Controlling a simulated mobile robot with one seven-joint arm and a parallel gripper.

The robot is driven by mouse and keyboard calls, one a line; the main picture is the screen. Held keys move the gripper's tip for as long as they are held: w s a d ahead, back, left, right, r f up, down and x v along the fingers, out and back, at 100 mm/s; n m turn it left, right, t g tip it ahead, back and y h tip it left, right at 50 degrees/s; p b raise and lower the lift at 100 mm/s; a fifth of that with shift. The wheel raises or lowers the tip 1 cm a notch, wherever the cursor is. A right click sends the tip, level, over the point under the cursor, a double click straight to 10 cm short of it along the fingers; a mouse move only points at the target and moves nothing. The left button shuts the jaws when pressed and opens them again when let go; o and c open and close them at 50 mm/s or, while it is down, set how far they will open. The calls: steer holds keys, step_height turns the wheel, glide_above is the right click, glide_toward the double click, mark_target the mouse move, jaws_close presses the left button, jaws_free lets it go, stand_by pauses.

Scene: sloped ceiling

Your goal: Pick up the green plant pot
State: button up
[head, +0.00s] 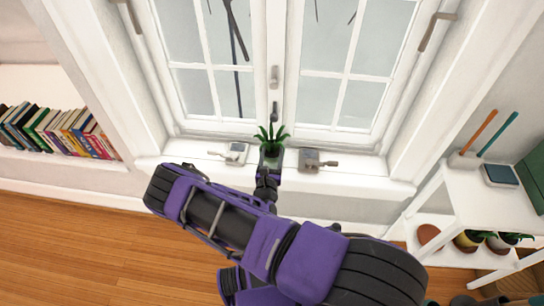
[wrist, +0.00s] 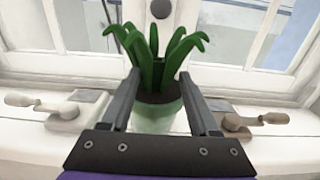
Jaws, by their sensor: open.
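The green plant pot (wrist: 158,118) stands upright on the white window sill, with dark soil and thick green leaves (wrist: 152,62). In the head view the plant (head: 271,135) shows at the middle of the sill, its pot mostly hidden by my gripper (head: 269,160). In the wrist view my gripper (wrist: 159,102) is open, with one finger on each side of the pot. I cannot tell whether either finger touches it.
Metal window latches lie left (head: 235,153) and right (head: 317,160) of the pot on the sill (head: 355,174). The window (head: 275,75) is close behind. A white shelf (head: 462,190) stands at right; a book shelf (head: 60,160) is at left.

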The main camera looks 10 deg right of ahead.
mark_target(272, 142)
steer(key=shift+a+x, duration=0.15)
steer(key=shift+x, duration=1.65)
steer(key=shift+a+x, duration=0.1)
steer(key=shift+x, duration=1.7)
steer(key=shift+w, duration=0.1)
steer(key=shift+c, duration=0.3)
jaws_close()
